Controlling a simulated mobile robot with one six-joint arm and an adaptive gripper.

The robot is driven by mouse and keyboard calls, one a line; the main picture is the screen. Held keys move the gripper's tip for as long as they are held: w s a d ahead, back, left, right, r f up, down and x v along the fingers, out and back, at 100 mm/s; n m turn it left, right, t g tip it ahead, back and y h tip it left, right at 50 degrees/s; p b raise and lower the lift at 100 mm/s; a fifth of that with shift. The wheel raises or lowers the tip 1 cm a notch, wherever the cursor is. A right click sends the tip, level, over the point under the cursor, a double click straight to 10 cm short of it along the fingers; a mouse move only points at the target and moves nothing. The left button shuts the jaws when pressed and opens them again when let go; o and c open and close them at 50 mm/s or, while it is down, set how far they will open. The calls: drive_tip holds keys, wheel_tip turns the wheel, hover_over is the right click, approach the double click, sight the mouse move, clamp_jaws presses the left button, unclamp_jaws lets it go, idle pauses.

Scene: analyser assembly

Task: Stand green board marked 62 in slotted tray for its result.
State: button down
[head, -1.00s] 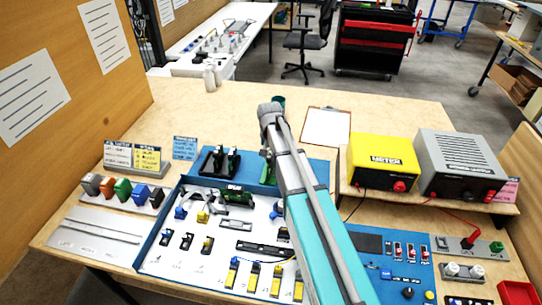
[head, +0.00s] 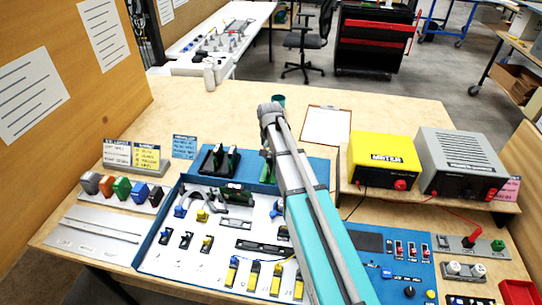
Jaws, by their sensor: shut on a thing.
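My arm reaches over the workbench, and my gripper (head: 267,157) points down beside the arm link, mostly hidden by it. A green board (head: 267,173) shows just below it, partly behind the arm; my gripper is shut on it. Its marking cannot be read. A black slotted tray (head: 220,160) with dark upright pieces stands on the blue mat, left of my gripper. The board is apart from that tray, to its right.
A white panel with a blue rim (head: 165,225) holds several small parts and a dark green device (head: 236,194). Coloured blocks (head: 122,188) stand at left. A yellow meter (head: 385,160) and a grey supply (head: 462,165) stand at right. The bench behind is mostly clear, with a clipboard (head: 326,125).

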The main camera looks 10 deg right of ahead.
drive_tip(key=c, duration=0.5)
unclamp_jaws()
drive_tip(key=o, duration=0.3)
drive_tip(key=shift+r, duration=0.2)
drive_tip(key=shift+r+p, duration=3.35)
drive_tip(key=shift+p, duration=0.15)
drive_tip(key=s+n, duration=0.1)
drive_tip(key=s, duration=0.6)
drive_tip(key=s+n, duration=0.2)
drive_tip(key=s, duration=0.5)
drive_tip(key=s+n, duration=0.1)
drive_tip(key=s, duration=0.6)
drive_tip(key=shift+s+d, duration=0.2)
